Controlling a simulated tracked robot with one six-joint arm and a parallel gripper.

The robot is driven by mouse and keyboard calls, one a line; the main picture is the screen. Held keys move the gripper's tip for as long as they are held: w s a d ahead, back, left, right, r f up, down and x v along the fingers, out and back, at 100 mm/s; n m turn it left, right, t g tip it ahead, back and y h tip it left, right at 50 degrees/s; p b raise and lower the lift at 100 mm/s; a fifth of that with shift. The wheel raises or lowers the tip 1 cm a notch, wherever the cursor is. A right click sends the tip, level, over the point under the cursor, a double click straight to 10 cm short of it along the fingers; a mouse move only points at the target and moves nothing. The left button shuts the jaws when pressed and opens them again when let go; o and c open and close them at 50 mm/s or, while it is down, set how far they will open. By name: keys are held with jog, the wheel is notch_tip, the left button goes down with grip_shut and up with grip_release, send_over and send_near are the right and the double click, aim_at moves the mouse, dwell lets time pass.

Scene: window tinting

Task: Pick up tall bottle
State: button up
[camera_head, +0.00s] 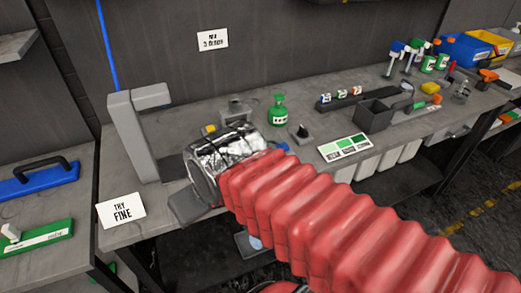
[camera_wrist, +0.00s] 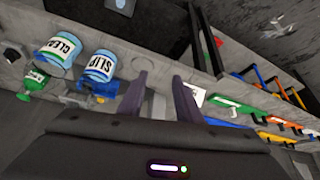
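No bottle is clearly marked as the tall one. In the head view, a squat green bottle (camera_head: 278,112) stands on the workbench, and several spray bottles (camera_head: 394,57) stand at its far right end. The wrist view shows two blue-and-white containers, one labelled CLEAR (camera_wrist: 58,48) and one labelled SLIP (camera_wrist: 98,66), left of my fingers. In the head view my red-sleeved arm hides the gripper.
A grey upright stand (camera_head: 127,135) is left of my arm on the workbench (camera_head: 235,105). A THY FINE sign (camera_head: 121,211) is at the front left. A dark open box (camera_head: 373,116), a green swatch card (camera_head: 344,147) and a yellow-blue bin (camera_head: 470,50) are on the right.

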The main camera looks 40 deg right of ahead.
jog(key=shift+w, duration=0.3)
